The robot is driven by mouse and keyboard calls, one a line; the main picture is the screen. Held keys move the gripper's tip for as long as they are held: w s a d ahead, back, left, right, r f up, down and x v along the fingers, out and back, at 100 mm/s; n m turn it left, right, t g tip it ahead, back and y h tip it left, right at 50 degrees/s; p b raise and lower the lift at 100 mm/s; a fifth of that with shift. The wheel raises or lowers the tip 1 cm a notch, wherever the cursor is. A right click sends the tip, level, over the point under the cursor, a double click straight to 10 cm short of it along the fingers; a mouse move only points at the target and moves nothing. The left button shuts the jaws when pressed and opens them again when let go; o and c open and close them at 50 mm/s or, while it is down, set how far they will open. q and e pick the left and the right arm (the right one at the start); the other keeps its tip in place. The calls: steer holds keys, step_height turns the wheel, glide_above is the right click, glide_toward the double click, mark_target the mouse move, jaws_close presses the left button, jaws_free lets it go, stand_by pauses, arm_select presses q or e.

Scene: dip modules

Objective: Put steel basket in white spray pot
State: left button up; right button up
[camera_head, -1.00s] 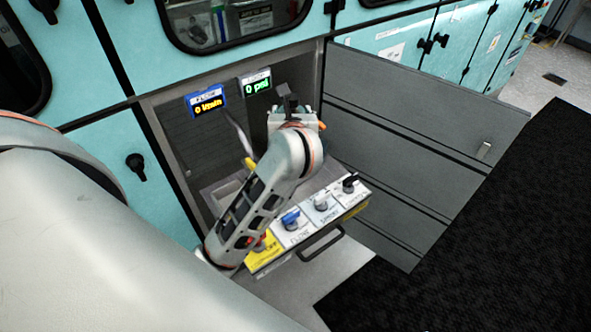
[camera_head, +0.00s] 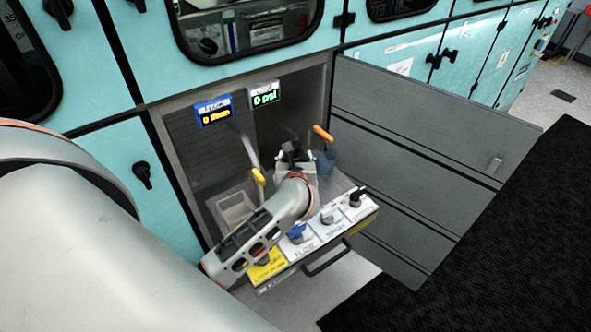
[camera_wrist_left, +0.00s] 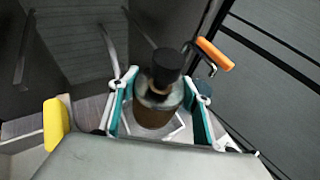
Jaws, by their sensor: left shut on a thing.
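My left gripper (camera_head: 296,153) is inside the open cabinet compartment, above its shelf. In the left wrist view the gripper (camera_wrist_left: 160,112) is shut on a round, dull metal thing with a black top, which I take to be the steel basket (camera_wrist_left: 155,99). Its lower part looks brown. A pale, square-edged surface (camera_wrist_left: 180,132) shows below it; I cannot tell whether this is the white spray pot or whether the basket touches it. A pale open pot (camera_head: 236,208) stands on the shelf to the left of the gripper. My right gripper is not in view.
A yellow-tipped handle (camera_head: 259,177) is left of the gripper and an orange-tipped handle (camera_head: 322,133) is right of it. A panel with knobs (camera_head: 328,214) lies in front. The open grey door (camera_head: 420,165) bounds the right side. Two displays (camera_head: 213,110) hang behind.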

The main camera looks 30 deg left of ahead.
arm_select(q)
steer(key=shift+f+b, duration=0.3)
steer(key=shift+f, duration=1.9)
steer(key=shift+f, duration=0.15)
steer(key=o, duration=1.2)
steer(key=shift+o, duration=0.2)
steer(key=shift+r, duration=0.25)
steer(key=v, duration=1.2)
steer(key=shift+f, duration=0.2)
